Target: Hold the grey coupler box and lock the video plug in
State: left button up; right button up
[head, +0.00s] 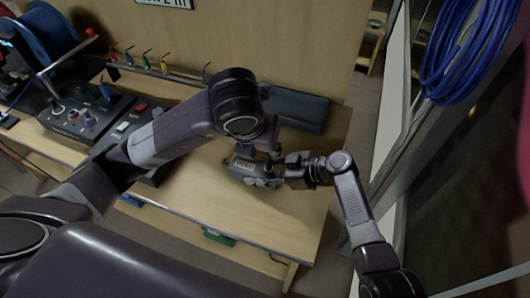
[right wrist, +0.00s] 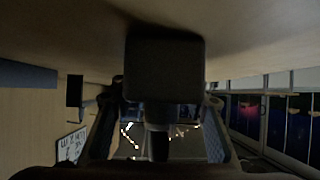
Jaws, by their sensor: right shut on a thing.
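The grey coupler box (head: 243,166) is at the right part of the wooden desk in the head view, with a light label on its top. My left gripper (head: 266,154) is at its far side, pointing down close against it; its fingers are too small and dark to tell if they grip. My right gripper (head: 287,176) comes from the right and is shut on the video plug, at the right end of the box. The plug is mostly hidden by the fingers. In the right wrist view a dark cylinder (right wrist: 158,143) shows between my fingers, below a dark block. How deep the plug sits cannot be seen.
The wooden desk (head: 290,215) is clear in front of the box. A dark padded case (head: 298,108) lies behind it. Control panels (head: 83,118) stand at the left. A blue cable coil (head: 465,50) hangs at the right wall.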

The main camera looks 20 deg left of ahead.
jog(key=o, duration=1.4)
jog(key=shift+o, duration=0.2)
jog(key=shift+d, duration=0.1)
